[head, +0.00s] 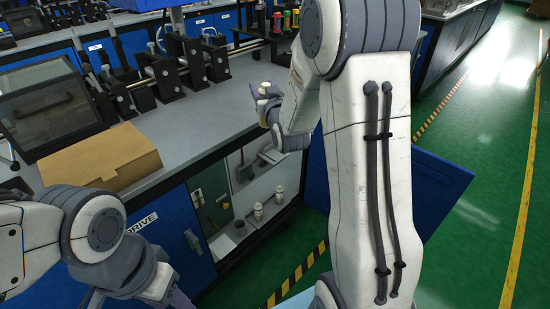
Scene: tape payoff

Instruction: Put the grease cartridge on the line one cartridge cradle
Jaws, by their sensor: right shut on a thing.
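My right gripper (264,94) is beyond my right forearm, above the front edge of the grey bench. It is shut on a small pale thing (265,86) that shows between its fingers, mostly hidden; it looks like the grease cartridge, but no label is readable. My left gripper (180,299) is at the bottom edge of the picture, cut off, and its fingers cannot be made out. Black holders (180,62) stand in a row along the bench behind the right gripper. I cannot tell which one is the line one cartridge cradle.
A cardboard box (100,157) and a dark clear-lidded case (52,115) occupy the bench's left. Coloured cylinders (286,20) stand at the back. Bare bench top lies left of the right gripper.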

